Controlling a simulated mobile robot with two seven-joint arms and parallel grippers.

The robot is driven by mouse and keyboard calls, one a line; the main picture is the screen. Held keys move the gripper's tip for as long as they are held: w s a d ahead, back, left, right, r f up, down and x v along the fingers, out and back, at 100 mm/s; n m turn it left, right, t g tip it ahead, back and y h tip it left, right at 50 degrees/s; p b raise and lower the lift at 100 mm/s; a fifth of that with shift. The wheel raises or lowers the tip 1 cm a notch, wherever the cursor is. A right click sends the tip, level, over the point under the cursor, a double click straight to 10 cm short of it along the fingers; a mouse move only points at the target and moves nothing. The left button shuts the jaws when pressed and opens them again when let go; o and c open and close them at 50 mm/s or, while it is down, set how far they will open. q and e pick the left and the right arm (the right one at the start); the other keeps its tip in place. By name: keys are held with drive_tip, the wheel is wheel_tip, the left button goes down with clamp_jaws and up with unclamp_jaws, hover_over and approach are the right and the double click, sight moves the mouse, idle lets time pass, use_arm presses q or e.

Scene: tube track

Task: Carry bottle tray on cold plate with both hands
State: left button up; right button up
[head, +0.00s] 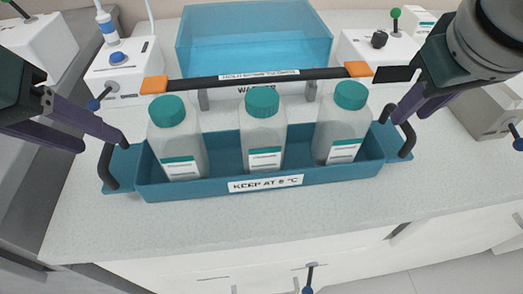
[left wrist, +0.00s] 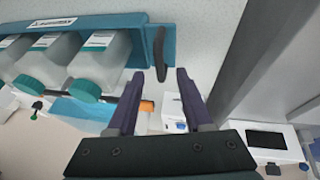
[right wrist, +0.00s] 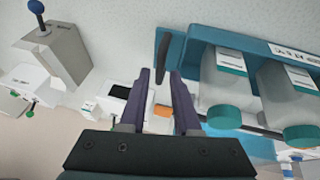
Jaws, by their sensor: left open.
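The teal bottle tray (head: 215,190), labelled "KEEP AT 5 °C", stands on the white bench and holds three upright clear bottles (head: 263,130) with green caps. It has a black handle at its left end (head: 108,168) and another at its right end (head: 408,140). My left gripper (head: 103,144) is open and empty by the left handle, which lines up with its finger gap in the left wrist view (left wrist: 160,50). My right gripper (head: 408,112) is open by the right handle, which lines up with its gap in the right wrist view (right wrist: 163,60). I cannot pick out a cold plate.
A black bar (head: 255,78) with orange ends spans just behind the bottles. A blue translucent bath (head: 255,40) stands behind it. White devices (head: 125,70) stand at the back left and back right. The bench in front of the tray is clear.

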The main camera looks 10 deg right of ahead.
sight(106, 144)
use_arm(q)
drive_tip(key=shift+x, duration=2.35)
use_arm(e)
drive_tip(key=shift+x, duration=2.3)
use_arm(q)
drive_tip(key=c, duration=0.6)
use_arm(e)
clamp_jaws()
use_arm(q)
clamp_jaws()
drive_tip(key=shift+w+r, duration=0.1)
drive_tip(key=shift+r, duration=0.05)
